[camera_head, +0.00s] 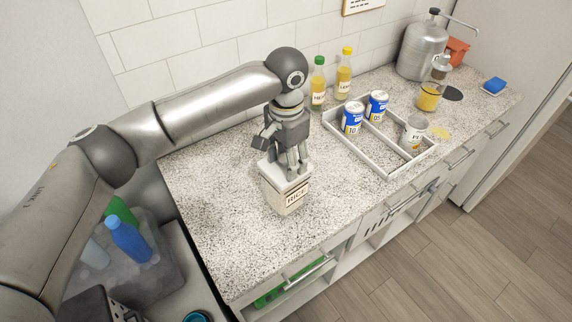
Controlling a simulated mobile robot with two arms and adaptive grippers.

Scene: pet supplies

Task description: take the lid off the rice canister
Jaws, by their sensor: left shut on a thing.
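The rice canister (284,202) is a square white container with a "RICE" label, standing upright on the speckled counter. Its pale lid (270,172) is on top of it. My left gripper (291,173) points down over the canister from above, with its fingers shut at the lid. The fingers hide part of the lid, including the spot where they grip. I cannot tell whether there is a gap between lid and canister. My right gripper is not in view.
A white divided tray (373,149) to the right holds several cans. Two bottles (318,83) stand behind, by the tiled wall. A metal dispenser (421,52) stands at the back right. The counter (215,219) is clear left of the canister.

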